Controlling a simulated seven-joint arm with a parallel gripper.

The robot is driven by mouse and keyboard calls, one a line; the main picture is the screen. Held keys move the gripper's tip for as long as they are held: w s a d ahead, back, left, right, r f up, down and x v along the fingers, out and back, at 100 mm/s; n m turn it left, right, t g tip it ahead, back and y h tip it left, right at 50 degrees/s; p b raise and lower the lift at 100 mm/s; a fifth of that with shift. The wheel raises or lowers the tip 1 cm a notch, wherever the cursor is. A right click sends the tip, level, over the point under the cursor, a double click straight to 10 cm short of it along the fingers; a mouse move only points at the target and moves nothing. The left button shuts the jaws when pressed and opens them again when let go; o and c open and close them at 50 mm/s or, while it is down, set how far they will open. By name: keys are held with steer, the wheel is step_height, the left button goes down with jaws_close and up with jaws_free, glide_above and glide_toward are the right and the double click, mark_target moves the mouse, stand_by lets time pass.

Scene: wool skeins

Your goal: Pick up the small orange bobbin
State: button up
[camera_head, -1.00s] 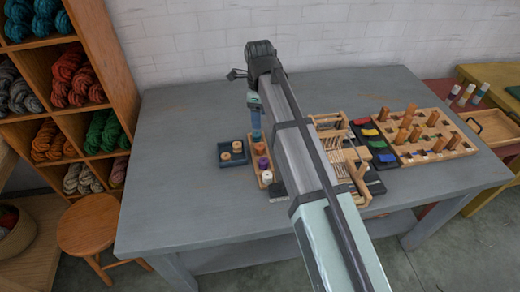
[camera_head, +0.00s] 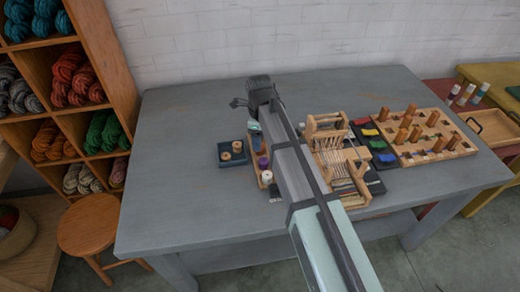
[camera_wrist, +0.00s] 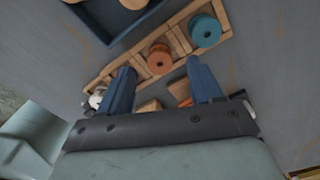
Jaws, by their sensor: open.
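The orange bobbin (camera_wrist: 160,60) stands in a narrow wooden rack (camera_wrist: 109,70) in the wrist view. A teal bobbin (camera_wrist: 205,30) stands beside it, to the upper right. My gripper (camera_wrist: 160,69) is open, with one blue finger on each side of the orange bobbin's place in the picture. No contact shows. In the head view, my arm covers much of the rack, and I cannot make out the orange bobbin there.
The rack also holds a purple bobbin (camera_head: 263,163) and a white one (camera_head: 267,177). A dark tray (camera_head: 224,163) with two tan pieces is close on the left. A small loom (camera_head: 340,160) and a pegboard (camera_head: 462,148) stand to the right. The table's left side is clear.

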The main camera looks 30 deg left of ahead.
steer(key=shift+f, duration=1.55)
steer(key=shift+c, duration=0.2)
steer(key=c, duration=1.1)
step_height(320, 180, up, 15)
steer(key=shift+r, duration=0.1)
